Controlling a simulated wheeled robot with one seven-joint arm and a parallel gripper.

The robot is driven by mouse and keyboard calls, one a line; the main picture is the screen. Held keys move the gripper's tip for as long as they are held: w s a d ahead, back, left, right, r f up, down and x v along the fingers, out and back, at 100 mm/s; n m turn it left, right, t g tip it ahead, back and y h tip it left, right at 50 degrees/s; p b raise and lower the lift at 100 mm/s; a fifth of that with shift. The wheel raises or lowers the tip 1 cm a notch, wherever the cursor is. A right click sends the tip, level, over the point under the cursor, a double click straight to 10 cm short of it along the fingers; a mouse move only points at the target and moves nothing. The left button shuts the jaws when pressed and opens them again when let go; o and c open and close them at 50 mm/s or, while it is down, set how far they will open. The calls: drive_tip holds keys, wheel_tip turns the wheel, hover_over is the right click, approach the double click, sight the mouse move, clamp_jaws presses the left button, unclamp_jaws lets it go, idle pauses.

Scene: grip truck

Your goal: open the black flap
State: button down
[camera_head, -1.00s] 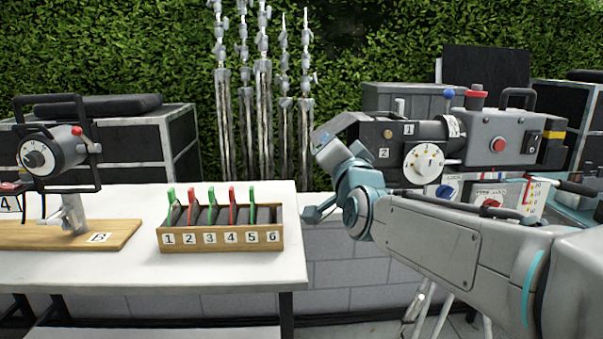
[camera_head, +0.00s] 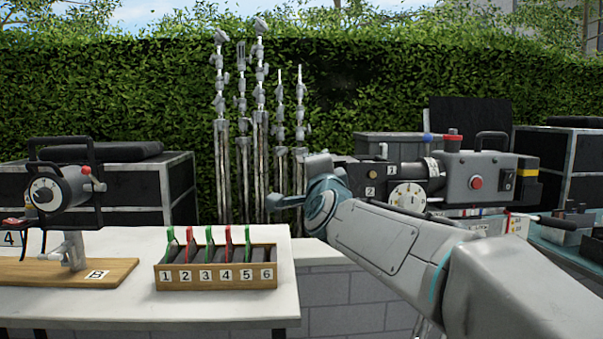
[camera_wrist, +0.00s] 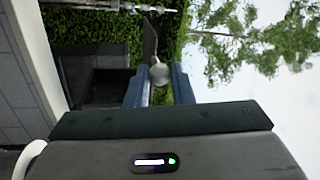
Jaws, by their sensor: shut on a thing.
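The film camera (camera_head: 475,178) stands at the right in the head view, with a white round dial (camera_head: 407,196) and a dark box at its front. My gripper (camera_wrist: 160,92) is at the front end of this box. In the wrist view its two blue fingers close around a round grey knob (camera_wrist: 160,74) on a thin stem. A dark narrow strip (camera_wrist: 149,40) beyond the knob looks like the black flap seen nearly edge-on. In the head view my wrist hides the fingertips and most of the flap, so its exact angle cannot be told.
A white table (camera_head: 130,310) at the left holds a wooden slot box (camera_head: 215,281) with red and green tabs, and a dial device (camera_head: 62,190) on a wooden board. Metal stands (camera_head: 240,150) and a hedge are behind. My forearm crosses below the film camera.

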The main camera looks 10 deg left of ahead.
idle(0.3)
drive_tip(key=c, duration=1.3)
unclamp_jaws()
drive_tip(key=shift+o, duration=0.2)
drive_tip(key=b+v, duration=0.1)
drive_tip(key=v, duration=1.2)
drive_tip(key=shift+s, duration=0.4)
drive_tip(key=shift+d+f, duration=0.15)
drive_tip(key=s+d+f+n+g+h+p, duration=0.2)
drive_tip(key=s+d+f+n+g+p, duration=0.2)
drive_tip(key=d+f+n+g+p, duration=0.75)
drive_tip(key=s+d+f+g+h+p, duration=0.1)
drive_tip(key=s+d+g+p, duration=0.1)
drive_tip(key=s+p, duration=0.3)
drive_tip(key=s+d+f+n+g+h+p, duration=0.1)
drive_tip(key=s+d+g+p, duration=0.2)
drive_tip(key=s, duration=0.6)
drive_tip(key=shift+s+d+f+h+p, duration=0.25)
drive_tip(key=shift+d+f+h+p, duration=0.1)
drive_tip(key=shift+d+p, duration=0.85)
